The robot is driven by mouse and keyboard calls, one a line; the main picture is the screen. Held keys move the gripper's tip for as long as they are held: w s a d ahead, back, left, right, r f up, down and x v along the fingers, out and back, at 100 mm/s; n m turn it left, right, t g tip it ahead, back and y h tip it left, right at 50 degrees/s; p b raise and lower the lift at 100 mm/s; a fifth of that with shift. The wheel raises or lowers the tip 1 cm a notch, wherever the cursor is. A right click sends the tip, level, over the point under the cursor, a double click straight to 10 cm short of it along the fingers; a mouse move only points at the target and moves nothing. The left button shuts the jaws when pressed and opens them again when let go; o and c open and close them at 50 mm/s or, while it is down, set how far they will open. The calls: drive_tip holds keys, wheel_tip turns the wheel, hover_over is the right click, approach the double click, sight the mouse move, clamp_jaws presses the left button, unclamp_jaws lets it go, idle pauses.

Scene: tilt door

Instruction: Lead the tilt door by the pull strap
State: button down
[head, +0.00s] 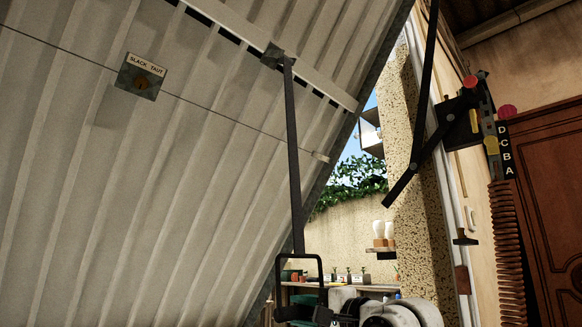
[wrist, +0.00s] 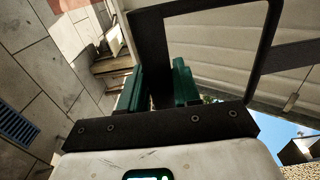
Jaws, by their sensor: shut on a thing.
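The tilt door (head: 110,200) is a large ribbed grey panel, slanting across the left and middle of the head view. The dark pull strap (head: 293,150) runs nearly straight down from a bracket on the door's crossbar to a black loop handle (head: 320,268). My gripper (head: 302,312) is at the handle's lower end. In the wrist view, the green fingers of my gripper (wrist: 160,88) are shut on one side of the loop handle (wrist: 150,45), and the strap (wrist: 290,57) leads off to the right. The exact contact is partly hidden.
A SLACK/TAUT plate (head: 141,76) is on the door. A dark hinged arm (head: 418,150), coil spring (head: 509,240) and D-C-B-A scale (head: 506,150) stand at the right, beside a brown wooden door (head: 550,210). A shelf with pots (head: 350,284) lies beyond the opening. Paved floor (wrist: 45,80) shows left.

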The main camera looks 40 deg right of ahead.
drive_tip(key=w, duration=0.1)
drive_tip(key=w+p, duration=0.1)
drive_tip(key=w, duration=0.1)
drive_tip(key=w+p, duration=0.1)
drive_tip(key=w, duration=0.1)
drive_tip(key=shift+w+f, duration=0.1)
drive_tip(key=shift+f, duration=0.3)
unclamp_jaws()
idle(0.6)
drive_tip(key=shift+r+p, duration=0.8)
drive_tip(key=shift+p, duration=0.65)
drive_tip(key=shift+s+p, duration=1)
drive_tip(key=shift+s, duration=1.55)
